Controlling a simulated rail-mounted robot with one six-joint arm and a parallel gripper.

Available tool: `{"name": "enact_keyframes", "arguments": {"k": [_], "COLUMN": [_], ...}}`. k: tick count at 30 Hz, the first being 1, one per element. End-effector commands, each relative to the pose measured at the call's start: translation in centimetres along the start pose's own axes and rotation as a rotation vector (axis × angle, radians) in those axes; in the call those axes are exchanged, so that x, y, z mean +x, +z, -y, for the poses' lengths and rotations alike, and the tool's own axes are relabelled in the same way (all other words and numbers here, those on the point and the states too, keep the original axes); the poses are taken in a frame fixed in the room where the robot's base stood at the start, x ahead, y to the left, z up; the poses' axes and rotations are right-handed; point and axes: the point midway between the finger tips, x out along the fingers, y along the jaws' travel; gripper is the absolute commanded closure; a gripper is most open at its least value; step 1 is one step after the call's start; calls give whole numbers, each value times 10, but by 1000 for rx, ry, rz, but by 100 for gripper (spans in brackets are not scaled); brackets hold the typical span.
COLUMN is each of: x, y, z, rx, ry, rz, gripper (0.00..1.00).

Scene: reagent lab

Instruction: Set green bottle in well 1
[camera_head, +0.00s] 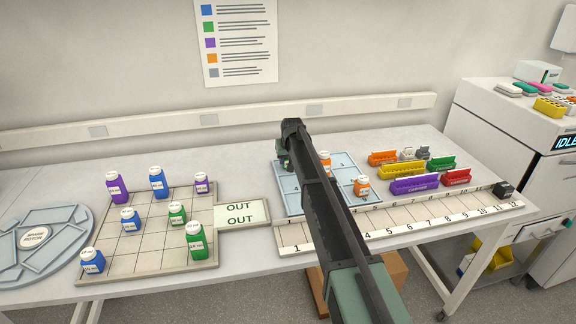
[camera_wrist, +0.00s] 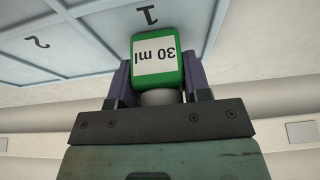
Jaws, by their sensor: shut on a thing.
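A green bottle (camera_wrist: 158,62) marked 30 ml is held between the two fingers of my gripper (camera_wrist: 158,78) in the wrist view. The pale blue well tray (camera_wrist: 85,35) lies beyond it, and the bottle is close to the number 1. I cannot tell whether its base touches the tray. In the head view my gripper (camera_head: 284,160) is at the far left corner of the well tray (camera_head: 291,204), and my arm hides the held bottle and part of the tray. Two orange bottles (camera_head: 361,187) stand on the tray.
A gridded mat (camera_head: 128,252) at left holds purple, blue and two other green bottles (camera_head: 196,245). An OUT plate (camera_head: 240,213) lies between mat and tray. Coloured racks (camera_head: 414,184) stand right of the tray, behind a numbered strip (camera_head: 432,217). A wall rail (camera_head: 220,118) runs behind.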

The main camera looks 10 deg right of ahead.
Motion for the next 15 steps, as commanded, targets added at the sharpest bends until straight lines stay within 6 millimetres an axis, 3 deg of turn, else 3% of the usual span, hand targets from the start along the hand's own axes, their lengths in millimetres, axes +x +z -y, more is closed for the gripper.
{"name": "enact_keyframes", "arguments": {"k": [7,8,9,12,15], "x": [3,1,1,1,1], "y": [1,0,0,0,0], "z": [0,0,0,0,0], "rx": [0,0,0,0,0], "ry": [0,0,0,0,0], "rz": [0,0,0,0,0], "gripper": [79,51,45,30,30]}}
